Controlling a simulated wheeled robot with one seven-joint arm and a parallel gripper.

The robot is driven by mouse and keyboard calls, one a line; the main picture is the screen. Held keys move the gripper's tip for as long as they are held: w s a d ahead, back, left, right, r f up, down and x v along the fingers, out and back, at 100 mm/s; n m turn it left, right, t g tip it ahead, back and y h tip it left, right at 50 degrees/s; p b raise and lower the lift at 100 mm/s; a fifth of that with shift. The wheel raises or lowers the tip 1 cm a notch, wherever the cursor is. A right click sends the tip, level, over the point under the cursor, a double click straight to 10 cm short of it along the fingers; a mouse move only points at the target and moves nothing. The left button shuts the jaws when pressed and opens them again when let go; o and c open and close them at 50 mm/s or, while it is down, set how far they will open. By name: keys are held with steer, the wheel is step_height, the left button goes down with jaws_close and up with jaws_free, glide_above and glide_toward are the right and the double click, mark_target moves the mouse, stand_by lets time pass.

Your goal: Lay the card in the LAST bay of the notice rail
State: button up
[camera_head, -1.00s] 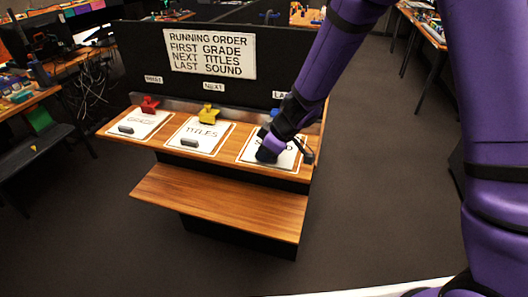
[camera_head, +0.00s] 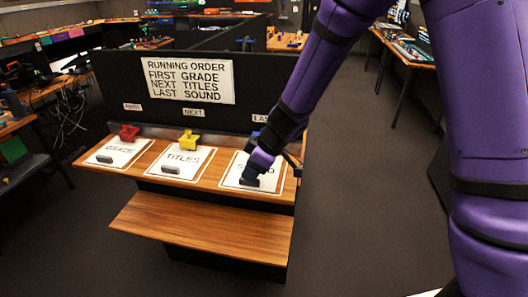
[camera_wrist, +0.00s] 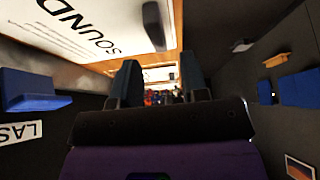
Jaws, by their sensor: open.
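The white SOUND card (camera_head: 233,172) lies on the notice rail's wooden ledge (camera_head: 212,181), in the right-hand bay under the partly hidden LAST label (camera_head: 261,118). It looks flat; my gripper covers part of its lettering. In the wrist view the SOUND card (camera_wrist: 85,30) shows at upper left, with a dark grip block (camera_wrist: 153,25) on it. My gripper (camera_head: 252,182) is low over this card. Its two fingers stand apart in the wrist view (camera_wrist: 160,85), with nothing seen between them. A blue clip (camera_wrist: 35,90) stands near the LAST label (camera_wrist: 20,132).
The GRADE card (camera_head: 120,150) lies under a red clip (camera_head: 129,132), and the TITLES card (camera_head: 183,157) under a yellow clip (camera_head: 188,140). A running order sign (camera_head: 188,80) reads FIRST GRADE, NEXT TITLES, LAST SOUND. A lower wooden shelf (camera_head: 205,228) juts out in front, bare.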

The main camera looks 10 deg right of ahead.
steer(key=v, duration=0.8)
steer(key=shift+r, duration=0.2)
steer(key=shift+d, duration=0.15)
steer(key=s+d+r+m+t+h, duration=0.1)
steer(key=s+d+r+m+h, duration=0.1)
steer(key=s+d+r+m, duration=0.5)
steer(key=s+d+r+m+t+h, duration=0.2)
steer(key=s+d+r+m, duration=0.5)
steer(key=s+d+r, duration=0.5)
steer(key=s+d+h, duration=0.1)
steer(key=s+d, duration=0.1)
steer(key=s, duration=0.3)
steer(key=shift+s+h, duration=0.25)
steer(key=shift+h, duration=0.05)
steer(key=shift+d, duration=0.15)
